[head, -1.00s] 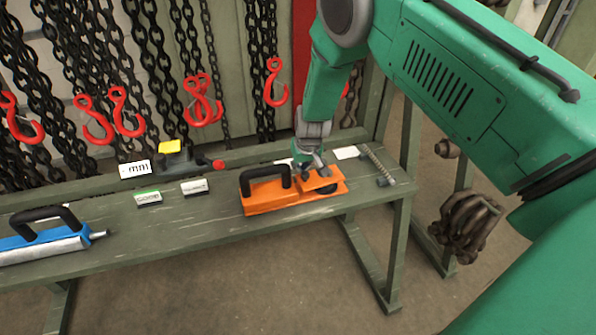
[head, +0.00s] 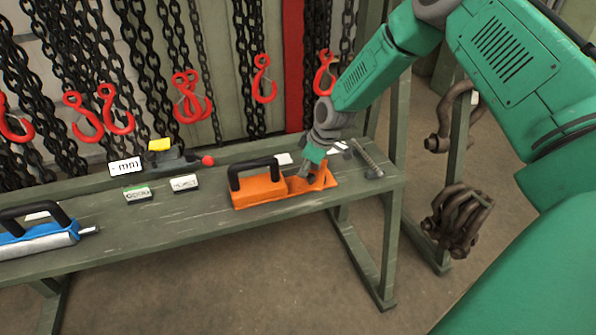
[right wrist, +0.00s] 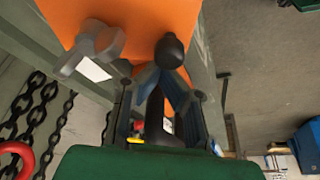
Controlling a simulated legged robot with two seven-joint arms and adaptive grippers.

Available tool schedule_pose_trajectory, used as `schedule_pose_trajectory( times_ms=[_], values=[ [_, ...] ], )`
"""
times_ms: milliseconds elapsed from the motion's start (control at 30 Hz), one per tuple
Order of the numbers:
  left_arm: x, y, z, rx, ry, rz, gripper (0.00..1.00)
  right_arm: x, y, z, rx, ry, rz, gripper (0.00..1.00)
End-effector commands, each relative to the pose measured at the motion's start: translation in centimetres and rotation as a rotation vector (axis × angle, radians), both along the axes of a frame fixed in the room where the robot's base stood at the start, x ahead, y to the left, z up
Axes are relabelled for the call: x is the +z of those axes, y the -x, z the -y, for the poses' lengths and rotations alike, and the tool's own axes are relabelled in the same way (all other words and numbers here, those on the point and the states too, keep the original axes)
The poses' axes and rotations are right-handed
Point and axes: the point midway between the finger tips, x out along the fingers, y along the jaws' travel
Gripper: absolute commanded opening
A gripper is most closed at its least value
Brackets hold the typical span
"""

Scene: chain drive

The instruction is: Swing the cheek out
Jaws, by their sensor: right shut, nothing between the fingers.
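The orange chain tool (head: 262,192) with a black arched handle (head: 253,167) lies on the green bench. At its right end an orange plate (head: 322,178), perhaps the cheek, stands up at an angle; its hinge is hidden. My right gripper (head: 306,168) is shut and empty, pointing down beside this plate, over the tool's right half. Whether it touches the plate I cannot tell. In the right wrist view the orange surface (right wrist: 137,25) fills the top, with a dark rounded knob (right wrist: 169,50) and a grey part (right wrist: 90,47) before it. My left gripper is out of view.
The green bench (head: 130,235) also bears a blue tool (head: 40,238), two small labelled blocks (head: 138,193), a grey tool with a yellow top (head: 165,155) and a threaded rod (head: 366,157). Chains with red hooks (head: 264,80) hang behind. Rusty shackles (head: 460,218) hang at right.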

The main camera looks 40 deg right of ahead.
Motion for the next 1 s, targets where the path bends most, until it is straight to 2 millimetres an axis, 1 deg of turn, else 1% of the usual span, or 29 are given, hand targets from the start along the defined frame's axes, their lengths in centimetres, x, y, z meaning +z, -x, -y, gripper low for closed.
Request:
schedule_pose_trajectory(
  times_ms=[33, 200, 500, 733, 1000],
  values=[
    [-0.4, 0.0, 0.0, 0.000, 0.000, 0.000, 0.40, -0.2, 0.3, 0.3, 0.042, -0.004, 0.000, 0.00],
    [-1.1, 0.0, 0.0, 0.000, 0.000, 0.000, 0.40, -0.1, 1.2, 0.7, 0.202, -0.002, 0.002, 0.00],
    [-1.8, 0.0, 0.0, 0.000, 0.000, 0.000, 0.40, 0.0, 2.5, 1.9, 0.453, 0.000, 0.001, 0.00],
    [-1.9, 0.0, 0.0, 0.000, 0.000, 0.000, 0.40, 0.0, 3.1, 2.7, 0.446, 0.001, 0.000, 0.00],
    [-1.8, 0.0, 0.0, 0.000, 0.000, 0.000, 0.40, 0.0, 3.4, 3.2, 0.446, 0.000, -0.002, 0.00]
  ],
)
